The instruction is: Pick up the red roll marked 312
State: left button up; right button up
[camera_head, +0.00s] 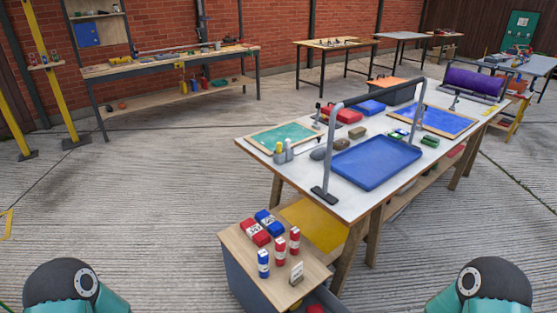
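Two red rolls stand upright on a small wooden-topped stand at the lower middle: a front red roll (280,252) and a rear red roll (294,241), each with a pale label band. A blue roll (263,264) stands left of them. A red pack (255,233) and a blue pack (268,222) lie behind, with white printed labels. The numbers are too small for me to read surely, so I cannot tell which red thing is marked 312. Only my teal arm joints show at the bottom corners; neither gripper is in view.
A small white card (296,270) stands at the right front of the stand's wooden top (250,248). Behind it is a long white table (345,202) with a blue tray (375,163) and a grey arched frame (340,120). Concrete floor (140,200) at left is clear.

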aim_at(280, 243)
jog(key=z, duration=0.05)
jog(key=k, duration=0.55)
jog(key=u, duration=0.4)
jog(key=i, duration=0.55)
jog(key=u, duration=0.6)
jog(key=i, duration=1.65)
jog(key=z, duration=0.6)
